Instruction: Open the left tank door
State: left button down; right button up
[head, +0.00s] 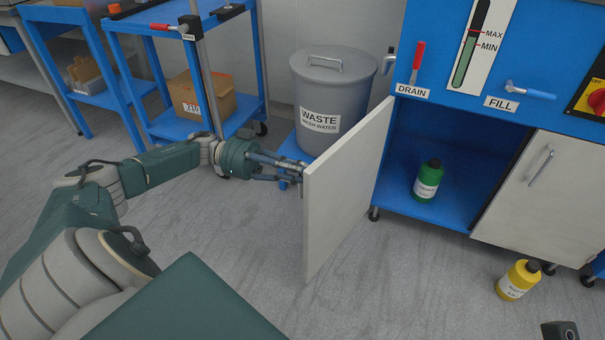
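The left tank door (348,190) is swung wide open from the blue cabinet and stands out towards me, seen from its inner side. My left gripper (292,170) is at the door's outer side, by its free edge. Its fingertips are close to or touching the door. The handle there is mostly hidden, and I cannot tell whether the fingers are closed on it. A small dark part (560,331) at the bottom right edge may be the tip of my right gripper, mostly cut off.
The open compartment holds a green bottle (428,180). The right door (541,195) is closed. A yellow bottle (518,280) stands on the floor. A grey waste bin (330,85) stands behind the open door, and a blue cart (180,125) is at left.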

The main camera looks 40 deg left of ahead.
pick_arm(q)
jog(key=shift+s, duration=0.1)
jog(key=c, duration=1.7)
grip_release()
jog(key=shift+a, duration=0.15)
jog(key=shift+v, duration=5.9)
jog(key=shift+s+r, duration=0.1)
